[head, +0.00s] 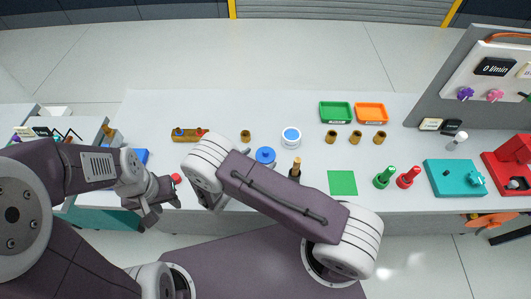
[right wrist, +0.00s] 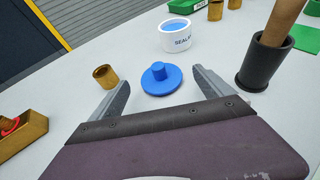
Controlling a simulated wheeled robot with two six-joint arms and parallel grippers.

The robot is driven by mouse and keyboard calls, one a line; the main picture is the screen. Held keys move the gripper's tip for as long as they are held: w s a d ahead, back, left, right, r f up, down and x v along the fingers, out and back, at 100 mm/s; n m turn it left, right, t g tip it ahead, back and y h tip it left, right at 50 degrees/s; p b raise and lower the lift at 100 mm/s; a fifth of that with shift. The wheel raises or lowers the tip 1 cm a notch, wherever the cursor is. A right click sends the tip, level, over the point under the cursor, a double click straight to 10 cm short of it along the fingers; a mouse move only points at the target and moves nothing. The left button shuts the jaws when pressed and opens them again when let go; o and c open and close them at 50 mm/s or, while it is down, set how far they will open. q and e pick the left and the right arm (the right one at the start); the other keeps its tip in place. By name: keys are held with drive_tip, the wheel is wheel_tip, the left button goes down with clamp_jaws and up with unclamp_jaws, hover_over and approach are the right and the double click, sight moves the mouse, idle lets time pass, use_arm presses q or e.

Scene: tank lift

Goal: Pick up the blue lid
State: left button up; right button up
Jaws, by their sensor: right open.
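The blue lid (head: 265,155) lies flat on the grey table, a round disc with a raised knob; in the right wrist view the lid (right wrist: 161,82) is just beyond and between my open right fingers. My right gripper (right wrist: 162,86) is empty, with a finger to each side of the lid's near edge, and does not appear to touch it. In the head view my right arm mostly hides this gripper. The white sealant tub (head: 291,136) stands behind the lid, with blue inside. My left gripper (head: 158,208) hangs at the table's front edge on the left; its jaw opening is unclear.
A brass cup (right wrist: 105,76) stands left of the lid. A dark cup with a wooden handle (right wrist: 262,65) stands close on the right. Green (head: 335,112) and orange (head: 370,113) trays are at the back.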

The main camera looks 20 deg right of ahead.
sight(264, 154)
drive_tip(key=shift+w+d, duration=0.2)
drive_tip(key=shift+d, duration=0.05)
drive_tip(key=p+x, duration=0.1)
drive_tip(key=x, duration=0.3)
drive_tip(key=shift+p, duration=0.4)
drive_tip(key=shift+w+d+f, duration=0.15)
drive_tip(key=shift+w+d, duration=0.1)
drive_tip(key=shift+w, duration=0.05)
drive_tip(key=c, duration=1.3)
drive_tip(key=shift+c, duration=0.2)
